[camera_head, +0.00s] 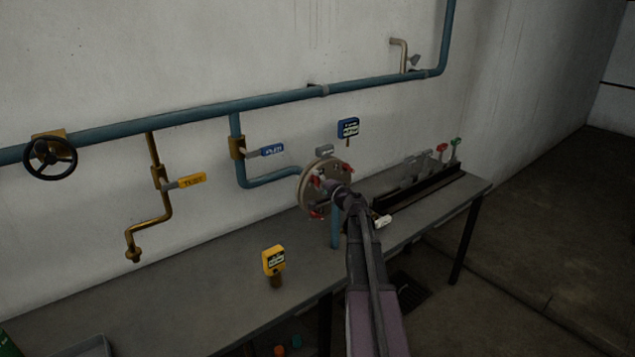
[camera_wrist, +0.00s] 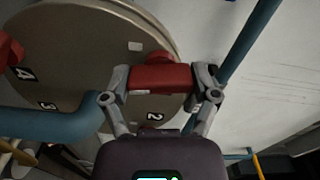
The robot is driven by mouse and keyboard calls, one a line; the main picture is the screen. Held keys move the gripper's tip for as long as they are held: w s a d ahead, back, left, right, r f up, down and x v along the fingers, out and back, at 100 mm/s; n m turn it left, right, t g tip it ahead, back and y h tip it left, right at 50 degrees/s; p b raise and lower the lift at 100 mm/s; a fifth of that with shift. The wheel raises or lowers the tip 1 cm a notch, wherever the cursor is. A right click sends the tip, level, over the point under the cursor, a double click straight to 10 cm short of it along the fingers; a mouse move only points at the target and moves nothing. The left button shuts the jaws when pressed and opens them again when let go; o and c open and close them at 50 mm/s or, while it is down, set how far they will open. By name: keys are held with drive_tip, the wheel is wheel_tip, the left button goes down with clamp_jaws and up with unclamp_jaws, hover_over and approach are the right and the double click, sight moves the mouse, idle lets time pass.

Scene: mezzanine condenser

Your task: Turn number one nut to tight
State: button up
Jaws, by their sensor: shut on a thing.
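A round beige flange (camera_head: 312,192) with several red nuts stands at the end of a blue pipe above the bench. In the wrist view the flange (camera_wrist: 95,45) fills the upper left, with printed numbers 4, 3 and 2. My gripper (camera_wrist: 160,88) is shut on a red nut (camera_wrist: 160,77) at the flange's edge, one finger on each side. The number 2 shows just below this nut; I see no number 1. Another red nut (camera_wrist: 9,50) is at the left edge. In the head view my gripper (camera_head: 342,192) is at the flange's right side, its fingers mostly hidden.
Blue pipe (camera_head: 220,110) runs along the wall, with a black handwheel (camera_head: 50,158) and valves with yellow (camera_head: 193,181) and blue (camera_head: 272,150) tags. A yellow device (camera_head: 273,261) stands on the grey bench (camera_head: 190,300). Red and green handles (camera_head: 441,148) are at right.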

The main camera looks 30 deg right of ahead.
drive_tip(key=m, duration=0.4)
drive_tip(key=shift+m, duration=2.2)
drive_tip(key=o, duration=1)
drive_tip(key=shift+w, duration=0.1)
drive_tip(key=s+d, duration=0.1)
drive_tip(key=s, duration=1.1)
